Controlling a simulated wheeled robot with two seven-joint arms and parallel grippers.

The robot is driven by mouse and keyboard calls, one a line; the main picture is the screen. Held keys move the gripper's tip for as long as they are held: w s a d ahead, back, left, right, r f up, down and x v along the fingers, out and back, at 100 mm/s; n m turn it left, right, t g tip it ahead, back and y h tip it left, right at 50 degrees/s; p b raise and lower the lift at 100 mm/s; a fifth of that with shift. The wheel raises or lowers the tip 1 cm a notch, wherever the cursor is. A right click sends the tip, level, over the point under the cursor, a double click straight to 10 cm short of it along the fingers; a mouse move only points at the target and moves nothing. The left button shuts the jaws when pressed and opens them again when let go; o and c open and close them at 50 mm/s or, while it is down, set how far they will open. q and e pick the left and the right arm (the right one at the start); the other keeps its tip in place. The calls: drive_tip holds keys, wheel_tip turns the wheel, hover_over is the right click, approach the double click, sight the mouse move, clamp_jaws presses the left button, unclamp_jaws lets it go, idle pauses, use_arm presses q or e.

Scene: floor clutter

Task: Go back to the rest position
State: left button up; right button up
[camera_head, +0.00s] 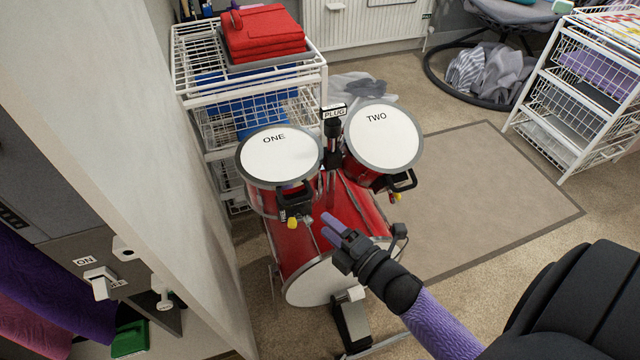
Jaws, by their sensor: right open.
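My right gripper (328,228) comes in from the lower right on my purple and black arm. Its two purple fingers are apart and empty. They are over or beside the red bass drum (301,246); the exact gap cannot be told. Two small drums with white heads, marked ONE (279,155) and TWO (383,137), sit above the bass drum. A black post marked PLUG (333,128) stands between them. My left gripper is not in view.
A white wire rack (190,75) holds folded red towels (262,32). A pale wall edge (150,150) runs close on the left, beside a panel with an ON switch (100,282). A grey-brown mat (490,195) lies clear at right. Another wire rack (545,105) stands beyond it.

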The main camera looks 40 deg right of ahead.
drive_tip(key=s+f+m+g+h+p, duration=0.3)
drive_tip(key=s+f+m+g+p, duration=0.65)
drive_tip(key=s+f, duration=0.7)
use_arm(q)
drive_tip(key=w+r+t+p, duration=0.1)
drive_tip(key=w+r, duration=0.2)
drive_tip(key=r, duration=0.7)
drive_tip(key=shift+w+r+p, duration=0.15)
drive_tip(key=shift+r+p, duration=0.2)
use_arm(e)
drive_tip(key=s+a+m+g, duration=0.1)
drive_tip(key=s+m+g, duration=0.6)
drive_tip(key=s, duration=1.4)
drive_tip(key=shift+s+a+g, duration=0.15)
drive_tip(key=shift+s+g, duration=0.2)
drive_tip(key=shift+g, duration=0.5)
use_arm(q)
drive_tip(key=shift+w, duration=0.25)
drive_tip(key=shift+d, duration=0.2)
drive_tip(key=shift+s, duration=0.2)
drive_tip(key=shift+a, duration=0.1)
